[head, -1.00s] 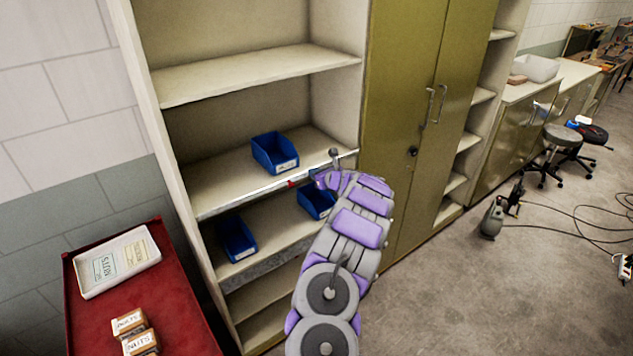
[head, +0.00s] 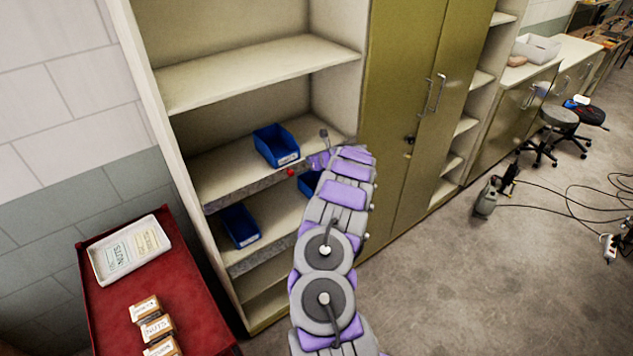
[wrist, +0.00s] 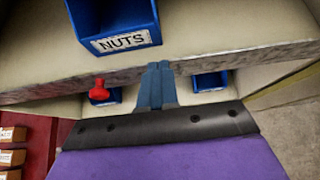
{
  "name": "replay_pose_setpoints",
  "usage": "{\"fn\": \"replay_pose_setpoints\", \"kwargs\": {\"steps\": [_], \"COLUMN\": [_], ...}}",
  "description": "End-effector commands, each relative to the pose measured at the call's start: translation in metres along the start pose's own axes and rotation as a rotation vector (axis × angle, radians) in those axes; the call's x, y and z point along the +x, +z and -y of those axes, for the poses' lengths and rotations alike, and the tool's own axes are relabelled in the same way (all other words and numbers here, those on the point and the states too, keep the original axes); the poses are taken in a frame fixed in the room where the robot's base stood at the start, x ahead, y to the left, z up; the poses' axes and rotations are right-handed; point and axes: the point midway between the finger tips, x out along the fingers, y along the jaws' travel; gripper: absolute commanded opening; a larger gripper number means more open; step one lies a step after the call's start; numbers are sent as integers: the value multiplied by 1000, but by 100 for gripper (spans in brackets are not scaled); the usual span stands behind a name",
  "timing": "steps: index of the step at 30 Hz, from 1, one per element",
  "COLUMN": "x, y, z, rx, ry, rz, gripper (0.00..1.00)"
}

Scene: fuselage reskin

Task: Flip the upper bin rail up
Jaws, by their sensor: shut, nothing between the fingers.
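The upper bin rail (head: 248,186) shows as a mottled grey band along the front edge of the upper bin shelf. In the wrist view the grey band (wrist: 220,61) runs across below a blue bin labelled NUTS (wrist: 125,41). A red knob (head: 291,172) sits just below this edge; it is also left of my fingers in the wrist view (wrist: 99,91). My gripper (wrist: 158,67) is shut and empty, its fingertips close in front of the band. I cannot tell whether they touch it. My arm hides the rail's right part in the head view.
A blue bin (head: 275,145) stands on the upper bin shelf, and another (head: 240,226) on the shelf below. A red cart (head: 190,305) with a white tray (head: 130,250) and small boxes stands left. Green cabinet doors (head: 410,120) are right.

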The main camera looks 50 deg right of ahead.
Motion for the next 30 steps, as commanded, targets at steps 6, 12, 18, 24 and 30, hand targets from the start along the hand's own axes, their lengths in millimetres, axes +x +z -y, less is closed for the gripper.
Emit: {"fn": "replay_pose_setpoints", "kwargs": {"steps": [6,12,18,24,30], "x": [0,1,1,1,-7], "y": [2,2,2,2,-3], "z": [1,2,2,2,3], "rx": [1,2,2,2,3], "ry": [1,1,1,1,1], "rz": [-1,0,0,0,3], "gripper": [0,0,0,0,0]}}
